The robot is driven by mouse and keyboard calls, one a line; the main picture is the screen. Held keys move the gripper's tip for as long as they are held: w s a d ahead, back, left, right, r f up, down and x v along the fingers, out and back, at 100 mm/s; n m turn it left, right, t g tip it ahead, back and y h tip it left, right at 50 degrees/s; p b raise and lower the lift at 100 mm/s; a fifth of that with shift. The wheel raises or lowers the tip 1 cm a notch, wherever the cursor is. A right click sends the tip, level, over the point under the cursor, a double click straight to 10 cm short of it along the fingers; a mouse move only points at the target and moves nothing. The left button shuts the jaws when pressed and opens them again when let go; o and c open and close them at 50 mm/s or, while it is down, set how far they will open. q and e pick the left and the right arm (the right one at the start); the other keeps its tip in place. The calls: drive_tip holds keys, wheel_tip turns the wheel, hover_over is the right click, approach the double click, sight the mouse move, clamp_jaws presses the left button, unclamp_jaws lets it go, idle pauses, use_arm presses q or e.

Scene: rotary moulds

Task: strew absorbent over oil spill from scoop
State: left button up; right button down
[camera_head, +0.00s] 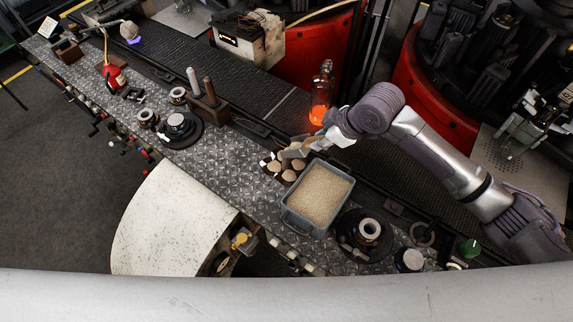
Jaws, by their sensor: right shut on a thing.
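A grey tub (289,214) filled with beige granules (320,191) stands on the diamond-plate bench. My right gripper (328,138) is just above and behind the tub. It is shut on what looks like the scoop (298,150), a small grey piece reaching to the left. The scoop's contents cannot be made out. Round tan pieces in a dark holder (287,171) sit just below the scoop, left of the tub. I cannot make out an oil spill. My left gripper is not in view.
A glowing orange glass bottle (320,98) stands just behind my right gripper. Black discs with metal rings lie right (365,234) and left (178,126) of the tub. Two upright rods (201,88) stand farther left. Bare plate (228,157) lies between.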

drive_tip(key=shift+w+a+r, duration=0.15)
drive_tip(key=shift+r, duration=0.05)
idle(0.3)
drive_tip(key=shift+w+a+r+h, duration=0.1)
drive_tip(key=shift+a+r+h, duration=0.1)
drive_tip(key=shift+h, duration=0.1)
idle(1.0)
